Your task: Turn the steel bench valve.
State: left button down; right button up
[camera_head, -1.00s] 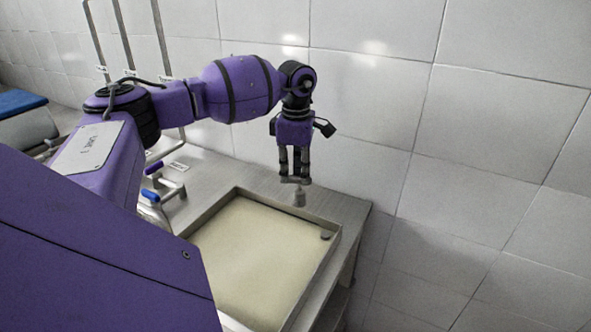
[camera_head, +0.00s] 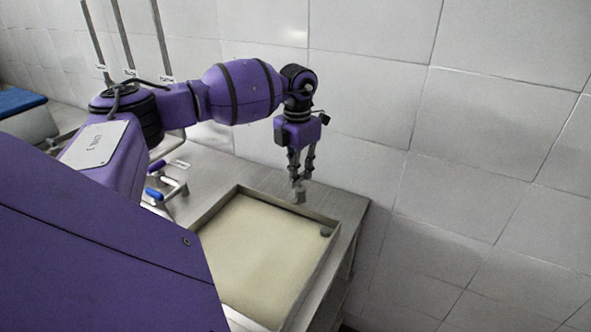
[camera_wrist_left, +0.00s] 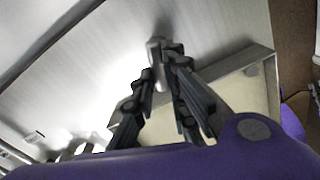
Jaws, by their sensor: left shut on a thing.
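The steel bench valve (camera_head: 299,196) is a small grey metal piece at the far rim of the basin. My left gripper (camera_head: 298,182) points down over it, with its fingers closed on the valve's top. In the left wrist view the pale grey valve handle (camera_wrist_left: 155,49) stands between the fingertips of the left gripper (camera_wrist_left: 160,75). The fingers hide part of the handle and its stem. My right gripper is not in view.
A shallow cream-bottomed basin (camera_head: 255,255) is set in the steel bench (camera_head: 200,160). Blue (camera_head: 154,194) and purple (camera_head: 156,166) handled fittings stand at its left, near my arm. A tiled wall (camera_head: 480,130) rises close behind.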

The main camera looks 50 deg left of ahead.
pick_arm(q)
jog(key=shift+d+n+p, duration=0.15)
jog(key=shift+n+p, duration=0.15)
jog(key=shift+n, duration=1.4)
jog(key=c, duration=1.7)
grip_release()
jog(key=shift+c, duration=0.2)
notch_tip(320, 180, up, 12)
jog(key=shift+f, duration=0.15)
